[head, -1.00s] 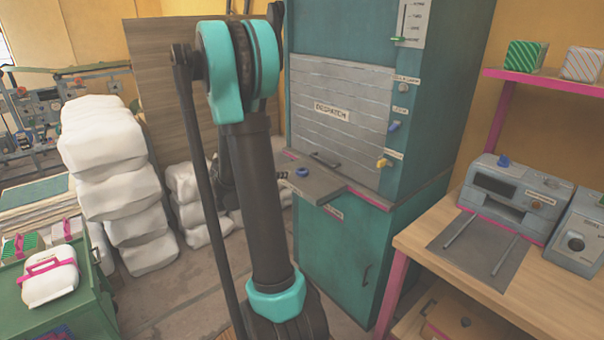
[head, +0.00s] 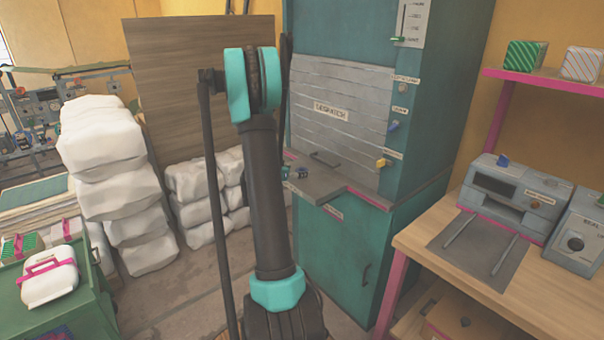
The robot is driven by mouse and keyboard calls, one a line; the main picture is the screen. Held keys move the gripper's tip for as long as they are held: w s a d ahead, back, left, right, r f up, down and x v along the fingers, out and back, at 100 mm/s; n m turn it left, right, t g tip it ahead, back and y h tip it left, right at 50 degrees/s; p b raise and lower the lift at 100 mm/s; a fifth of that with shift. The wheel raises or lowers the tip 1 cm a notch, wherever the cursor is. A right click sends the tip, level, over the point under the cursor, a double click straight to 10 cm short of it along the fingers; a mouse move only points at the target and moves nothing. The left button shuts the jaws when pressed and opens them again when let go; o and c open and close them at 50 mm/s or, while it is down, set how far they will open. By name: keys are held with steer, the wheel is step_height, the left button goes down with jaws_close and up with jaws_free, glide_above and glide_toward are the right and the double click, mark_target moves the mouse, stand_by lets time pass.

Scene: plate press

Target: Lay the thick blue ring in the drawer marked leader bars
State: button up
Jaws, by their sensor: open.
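The blue ring (head: 301,172) is small in the head view, on the grey shelf (head: 322,188) that juts from the front of the teal cabinet. My gripper (head: 293,173) is open at the left end of that shelf, right beside the ring. It is mostly hidden behind my arm, and I cannot tell whether its fingers are around the ring or touching it. No drawer label reading leader bars is legible; a small label (head: 333,212) below the shelf is too small to read.
White sacks (head: 110,190) are stacked at left, near a green cart (head: 70,300).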

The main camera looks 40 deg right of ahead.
steer(key=shift+x, duration=1.5)
steer(key=shift+f, duration=0.1)
steer(key=shift+c, duration=0.2)
steer(key=c, duration=1.4)
